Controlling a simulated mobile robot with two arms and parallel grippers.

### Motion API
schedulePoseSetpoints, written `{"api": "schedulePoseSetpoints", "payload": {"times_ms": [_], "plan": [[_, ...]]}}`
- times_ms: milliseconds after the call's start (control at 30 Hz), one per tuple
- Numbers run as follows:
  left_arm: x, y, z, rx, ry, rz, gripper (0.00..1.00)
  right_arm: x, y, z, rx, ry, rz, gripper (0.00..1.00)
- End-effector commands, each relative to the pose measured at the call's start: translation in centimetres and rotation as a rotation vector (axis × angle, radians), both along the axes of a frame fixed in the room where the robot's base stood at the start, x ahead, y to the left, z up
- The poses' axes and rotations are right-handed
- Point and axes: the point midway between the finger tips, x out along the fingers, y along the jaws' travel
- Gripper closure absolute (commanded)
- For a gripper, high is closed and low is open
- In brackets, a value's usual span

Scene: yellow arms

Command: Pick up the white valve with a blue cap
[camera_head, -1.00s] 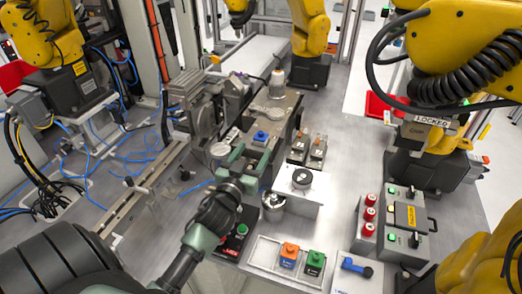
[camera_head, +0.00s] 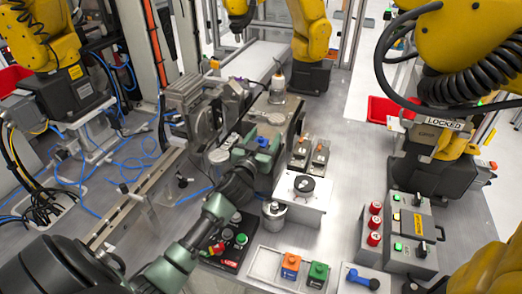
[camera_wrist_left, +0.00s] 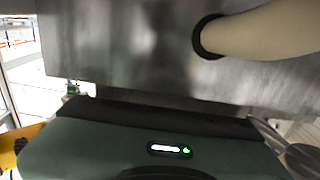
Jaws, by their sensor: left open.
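A small part with a blue cap (camera_head: 262,142) stands on the dark metal fixture in the middle of the head view. Its lower body is mostly hidden, so I cannot confirm that it is white. My left gripper (camera_head: 258,153) is open, with its green fingers close to the blue cap at its near side. I cannot tell whether they touch it. In the left wrist view a cream rounded part with a black ring (camera_wrist_left: 208,36) shows at the upper right; I cannot tell what it is. My right gripper is not in view.
A control box with red knobs (camera_head: 375,222) stands at right. A white block (camera_head: 303,190) stands right of my arm.

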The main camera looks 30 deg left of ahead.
Motion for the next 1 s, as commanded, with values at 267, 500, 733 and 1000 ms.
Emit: {"api": "schedulePoseSetpoints", "payload": {"times_ms": [267, 500, 733, 1000], "plan": [[0.0, 0.0, 0.0, 0.000, 0.000, 0.000, 0.97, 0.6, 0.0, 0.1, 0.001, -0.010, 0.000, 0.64], [-0.1, 0.0, 0.0, 0.000, 0.000, 0.000, 1.00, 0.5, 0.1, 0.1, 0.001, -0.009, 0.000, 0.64], [0.0, 0.0, 0.5, 0.001, -0.003, -0.001, 1.00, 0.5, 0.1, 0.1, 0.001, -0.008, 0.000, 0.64], [0.0, 0.0, 4.2, 0.002, -0.006, -0.001, 1.00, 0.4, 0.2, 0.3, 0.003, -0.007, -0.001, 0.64]]}}
